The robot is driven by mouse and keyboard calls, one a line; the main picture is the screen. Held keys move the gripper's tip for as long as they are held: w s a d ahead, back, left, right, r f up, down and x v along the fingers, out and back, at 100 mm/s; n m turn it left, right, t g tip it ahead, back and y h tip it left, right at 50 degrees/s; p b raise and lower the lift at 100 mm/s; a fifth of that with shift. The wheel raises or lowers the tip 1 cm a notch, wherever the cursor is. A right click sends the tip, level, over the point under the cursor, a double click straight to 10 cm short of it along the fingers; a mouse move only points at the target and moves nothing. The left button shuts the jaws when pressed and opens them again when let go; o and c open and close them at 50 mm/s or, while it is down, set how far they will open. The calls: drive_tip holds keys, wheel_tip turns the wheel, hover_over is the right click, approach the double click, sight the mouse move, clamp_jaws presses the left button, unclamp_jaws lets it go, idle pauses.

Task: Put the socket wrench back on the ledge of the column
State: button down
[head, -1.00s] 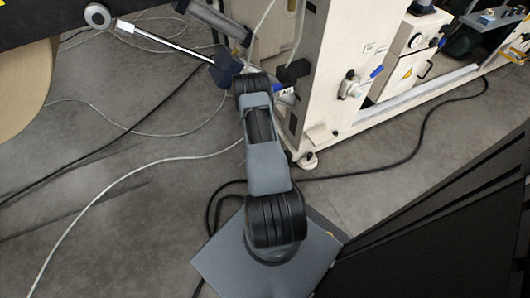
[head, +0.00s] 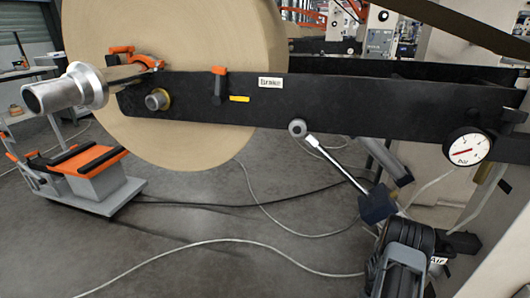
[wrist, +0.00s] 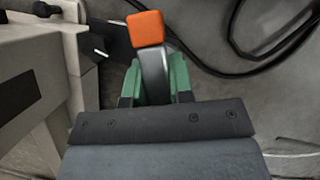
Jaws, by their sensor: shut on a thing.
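In the wrist view, my gripper (wrist: 153,84) is shut on the socket wrench (wrist: 155,68). The wrench shows as a grey metal bar with a block-shaped orange end, between two green fingers. Its orange end points away from the palm; its other end is hidden. A cream machine body, which looks like the column (wrist: 35,75), stands at the left, with a dark bracket (wrist: 62,12) on it near the top edge. I cannot tell whether that is the ledge. In the head view my arm shows at the lower right; gripper and wrench are not visible there.
A black beam (head: 330,98) crosses the head view before a large kraft roll (head: 180,150). A silver rod (head: 335,160) slopes down from the beam toward my arm. A pressure gauge (head: 467,149) sits at the right. Hoses (head: 270,245) cross the floor. An orange-topped cart (head: 90,165) stands left.

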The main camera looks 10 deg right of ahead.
drive_tip(key=w+a+r, duration=0.4)
drive_tip(key=a+r, duration=0.4)
drive_tip(key=a, duration=0.1)
drive_tip(key=w+a+r+p, duration=0.1)
drive_tip(key=w+a+r, duration=0.4)
drive_tip(key=a+r, duration=0.45)
drive_tip(key=w+a+r, duration=0.4)
drive_tip(key=a+r, duration=0.3)
drive_tip(key=a, duration=0.3)
wheel_tip(320, 180, up, 25)
drive_tip(key=s+p, duration=0.1)
drive_tip(key=p, duration=3.3)
drive_tip(key=shift+s+d+r, duration=0.15)
drive_tip(key=shift+s+d, duration=0.25)
